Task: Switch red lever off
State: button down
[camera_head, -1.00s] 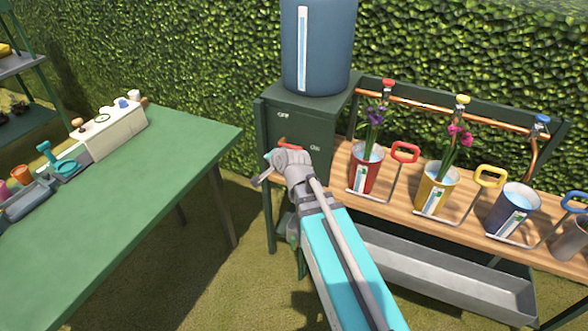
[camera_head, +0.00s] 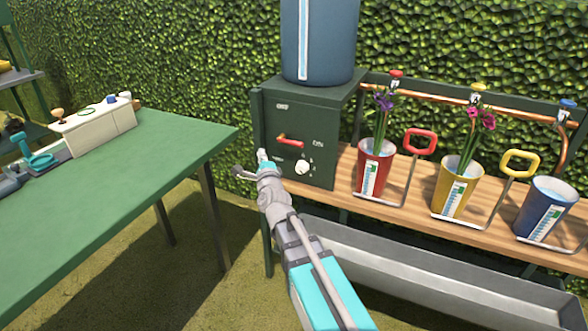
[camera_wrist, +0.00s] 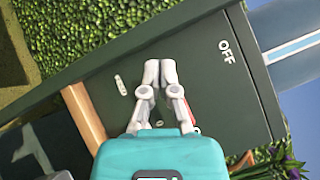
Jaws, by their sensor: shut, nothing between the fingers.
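The red lever (camera_head: 290,141) is on the front of the dark green control box (camera_head: 325,115), below the blue tank. Its handle lies roughly sideways, its right end towards the "ON" label; "OFF" is printed above it. My gripper (camera_head: 262,155) is at the left front edge of the box, left of and slightly below the lever, apart from it in the picture. In the wrist view my gripper (camera_wrist: 160,70) has its fingers close together and empty in front of the box face. There the red lever (camera_wrist: 192,114) is partly hidden behind the right finger.
A white knob (camera_head: 302,167) sits below the lever. Red (camera_head: 371,170), yellow (camera_head: 448,195) and blue (camera_head: 538,218) buckets stand on the wooden shelf at right. A green table (camera_head: 120,190) is at left. A metal trough (camera_head: 420,270) lies below the shelf. Grass is open between table and box.

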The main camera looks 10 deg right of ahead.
jog(key=s+d+f+m+h+b, duration=0.1)
jog(key=d+f+m+h+b, duration=0.1)
jog(key=f+m+h+b, duration=0.4)
jog(key=s+d+f+m+h+b, duration=0.2)
jog(key=f+m+h+b, duration=0.4)
jog(key=m+h+b, duration=0.4)
jog(key=shift+s+d+f+m+b, duration=0.4)
jog(key=shift+m+b, duration=1)
jog(key=shift+m, duration=1.4)
jog(key=shift+w+d+r, duration=0.15)
jog(key=shift+w+d, duration=0.1)
jog(key=shift+w, duration=0.05)
jog(key=shift+s+a+r+p+x, duration=0.2)
jog(key=shift+r+p+x, duration=0.2)
jog(key=shift+p+x, duration=1.45)
jog(key=shift+s+a+r+p+x, duration=0.2)
jog(key=shift+r+p+x, duration=0.25)
jog(key=shift+p+x, duration=1.4)
jog(key=shift+s+a+r+p+x, duration=0.1)
jog(key=shift+s+r+p+x, duration=0.25)
jog(key=shift+p+x, duration=1.45)
jog(key=shift+b+x, duration=0.7)
jog(key=shift+x, duration=0.1)
